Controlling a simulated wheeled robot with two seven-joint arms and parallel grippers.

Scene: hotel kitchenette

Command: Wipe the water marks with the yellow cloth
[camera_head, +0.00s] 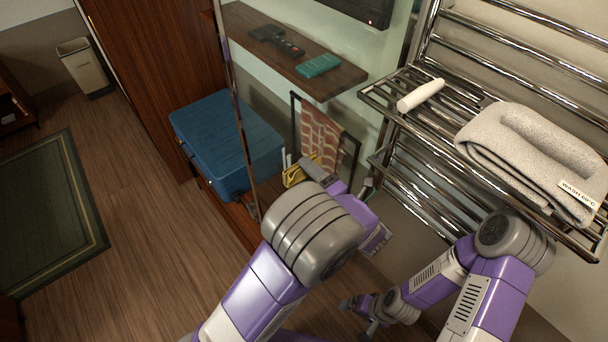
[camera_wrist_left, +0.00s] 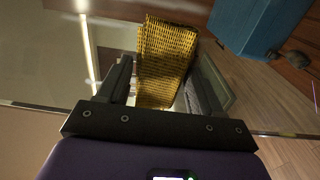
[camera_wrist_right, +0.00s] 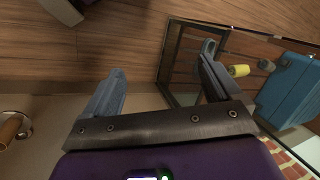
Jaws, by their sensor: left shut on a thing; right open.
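The yellow cloth (camera_wrist_left: 166,50) is woven-textured and hangs between the fingers of my left gripper (camera_wrist_left: 160,82), which is shut on it. In the head view the cloth (camera_head: 297,174) shows as a small yellow patch beyond my left wrist, beside the glass panel's metal edge (camera_head: 240,120). My left arm hides part of it. I cannot make out water marks in any view, and cannot tell whether the cloth touches the glass. My right gripper (camera_head: 360,312) is low, below the towel rack. In the right wrist view its fingers (camera_wrist_right: 160,80) are apart and empty.
A wooden shelf (camera_head: 265,40) holds dark items and a teal case (camera_head: 317,66). A blue suitcase (camera_head: 225,140) stands left of my left gripper. Floor at left is open.

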